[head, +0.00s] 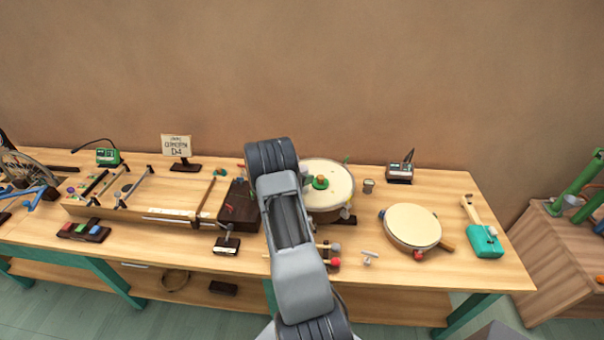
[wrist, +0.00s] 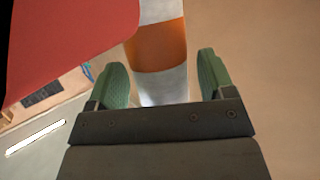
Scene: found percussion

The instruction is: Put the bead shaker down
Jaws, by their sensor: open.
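In the wrist view my gripper (wrist: 163,85) is open, with its two green-padded fingers apart. An orange and white banded cylinder (wrist: 158,50), which may be the bead shaker, stands between the fingers. Gaps show on both sides of it, so neither pad appears to touch it. A large red surface (wrist: 70,40) fills the upper left close to the camera; I cannot tell whether it belongs to the same object. In the head view my arm hides my gripper and whatever is near it.
The wooden table (head: 470,275) holds a round drum (head: 327,180), a second flat drum (head: 412,226), a green-bodied instrument (head: 484,240) and a stringed wooden board (head: 130,212). A sign (head: 177,148) stands at the back. Small mallets lie near the front. Bare table shows at front right.

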